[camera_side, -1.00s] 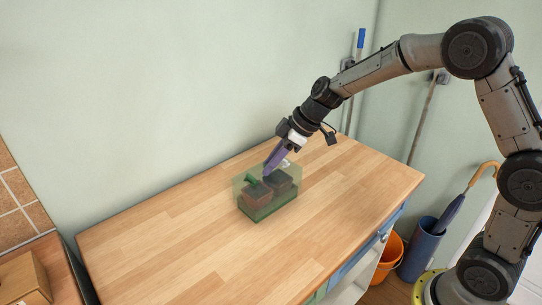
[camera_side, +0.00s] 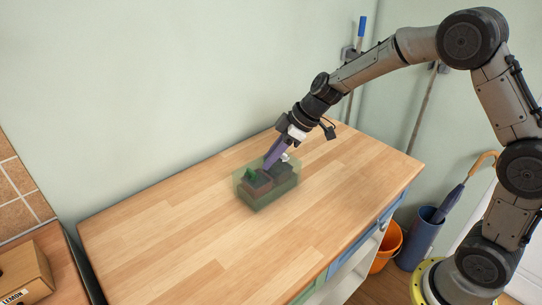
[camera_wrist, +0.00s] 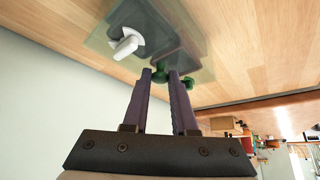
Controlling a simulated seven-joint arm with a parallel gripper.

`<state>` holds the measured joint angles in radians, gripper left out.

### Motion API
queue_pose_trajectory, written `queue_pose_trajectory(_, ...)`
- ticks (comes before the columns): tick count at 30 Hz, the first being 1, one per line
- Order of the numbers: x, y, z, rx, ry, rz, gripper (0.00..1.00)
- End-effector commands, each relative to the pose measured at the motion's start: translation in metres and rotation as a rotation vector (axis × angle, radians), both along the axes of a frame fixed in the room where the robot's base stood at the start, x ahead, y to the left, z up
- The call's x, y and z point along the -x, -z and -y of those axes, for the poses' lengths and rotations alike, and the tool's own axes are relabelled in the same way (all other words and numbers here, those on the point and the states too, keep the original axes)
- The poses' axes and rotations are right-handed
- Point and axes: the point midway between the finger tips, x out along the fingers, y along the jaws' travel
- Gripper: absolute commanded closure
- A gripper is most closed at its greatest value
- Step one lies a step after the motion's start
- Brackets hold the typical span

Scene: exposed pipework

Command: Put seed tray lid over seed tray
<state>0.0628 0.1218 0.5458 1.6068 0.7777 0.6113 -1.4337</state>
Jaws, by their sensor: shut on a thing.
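The seed tray lid (camera_side: 240,178) is a see-through greenish box, seen over the brown contents (camera_side: 257,186) of the seed tray at the middle of the table. The lid's clear walls blur where it ends and the tray (camera_side: 262,208) begins; I cannot tell whether it is fully seated. My gripper (camera_side: 267,168) reaches down from the upper right, its purple fingers at the lid's top. In the wrist view, my gripper (camera_wrist: 167,74) is shut with a green piece (camera_wrist: 160,76) at its fingertips, seemingly the lid's handle. The greenish lid (camera_wrist: 108,35) fills the area beyond.
A white piece (camera_wrist: 127,46) shows at the tray in the wrist view. The wooden tabletop (camera_side: 160,245) is clear around the tray. A cardboard box (camera_side: 25,272) stands at the lower left. An orange bucket (camera_side: 386,248) and a blue umbrella stand (camera_side: 418,240) are on the floor at right.

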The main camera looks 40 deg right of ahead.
Motion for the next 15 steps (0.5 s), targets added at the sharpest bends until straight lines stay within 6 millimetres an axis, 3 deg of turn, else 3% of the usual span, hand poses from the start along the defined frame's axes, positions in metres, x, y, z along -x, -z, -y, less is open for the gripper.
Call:
queue_pose_trajectory(10, -0.0002, 0.0043, 0.0000, 0.000, 0.000, 0.002, 1.00)
queue_pose_trajectory(11, -0.0004, 0.0040, 0.0001, 0.000, 0.000, 0.002, 0.69)
queue_pose_trajectory(15, -0.0003, 0.0040, 0.0000, 0.000, 0.000, 0.002, 0.44)
